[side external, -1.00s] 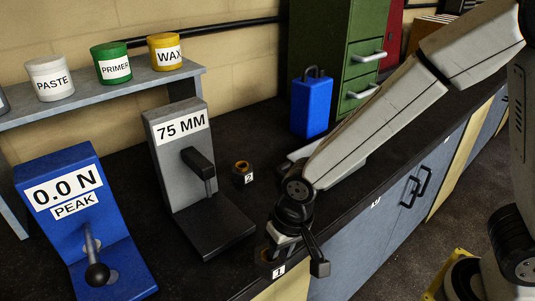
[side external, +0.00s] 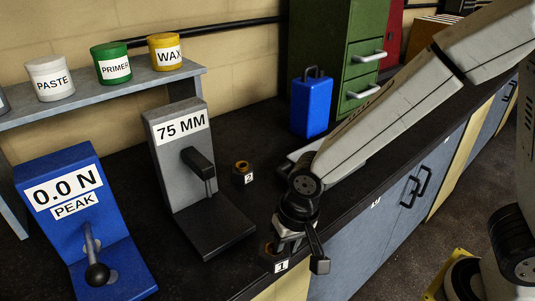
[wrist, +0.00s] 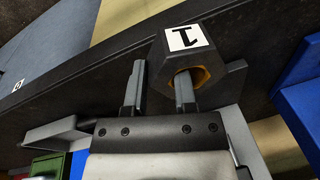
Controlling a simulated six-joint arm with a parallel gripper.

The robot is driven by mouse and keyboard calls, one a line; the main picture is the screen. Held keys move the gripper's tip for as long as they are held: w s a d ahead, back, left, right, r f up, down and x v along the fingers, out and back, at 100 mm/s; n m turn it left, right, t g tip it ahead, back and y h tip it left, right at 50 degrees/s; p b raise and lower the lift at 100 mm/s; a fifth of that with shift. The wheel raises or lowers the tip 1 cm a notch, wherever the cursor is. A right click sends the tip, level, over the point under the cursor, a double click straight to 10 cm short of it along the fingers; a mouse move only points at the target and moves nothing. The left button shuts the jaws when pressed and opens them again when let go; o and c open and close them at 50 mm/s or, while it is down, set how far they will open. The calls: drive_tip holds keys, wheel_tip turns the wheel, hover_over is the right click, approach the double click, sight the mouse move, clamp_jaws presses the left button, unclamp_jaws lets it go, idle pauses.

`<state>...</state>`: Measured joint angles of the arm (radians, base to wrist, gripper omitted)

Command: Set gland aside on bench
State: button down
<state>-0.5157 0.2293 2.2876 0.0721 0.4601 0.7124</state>
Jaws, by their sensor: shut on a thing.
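A dark hexagonal piece with a brass-coloured ring inside and a white label "1", which I take as the gland (side external: 270,259), is at the bench's front edge. My gripper (side external: 293,252) comes down over it from the right. In the wrist view the gland (wrist: 192,56) shows its bore, with one finger of my gripper (wrist: 160,88) at the bore and the other outside its wall, so the wall is between the fingers. Whether its underside touches the bench cannot be told. A similar hexagonal piece labelled "2" (side external: 243,173) stands farther back.
A grey stand marked "75 MM" (side external: 180,165) and a blue gauge marked "0.0 N" (side external: 65,190) stand left of my gripper. A blue container (side external: 310,105) and green drawers (side external: 358,60) are at the back. Black bench top (side external: 235,130) is clear around piece "2".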

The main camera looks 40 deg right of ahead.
drive_tip(key=s+d+r+m+h, duration=0.2)
drive_tip(key=s+d+r+m, duration=0.2)
drive_tip(key=d+r+m, duration=0.4)
drive_tip(key=shift+s+d+r+m, duration=0.35)
drive_tip(key=shift+d+m, duration=1.3)
drive_tip(key=shift+m, duration=1.95)
drive_tip(key=shift+w, duration=0.25)
drive_tip(key=shift+w+a+f, duration=0.4)
drive_tip(key=shift+w+f, duration=1.15)
drive_tip(key=shift+w, duration=0.6)
drive_tip(key=shift+w+a+f, duration=0.35)
drive_tip(key=shift+w+f, duration=1.15)
drive_tip(key=shift+w, duration=0.7)
drive_tip(key=shift+w+a+f, duration=0.4)
drive_tip(key=shift+w+f, duration=1.15)
drive_tip(key=shift+w, duration=0.6)
drive_tip(key=shift+f, duration=0.1)
drive_tip(key=shift+w+f, duration=0.25)
drive_tip(key=shift+f, duration=1.5)
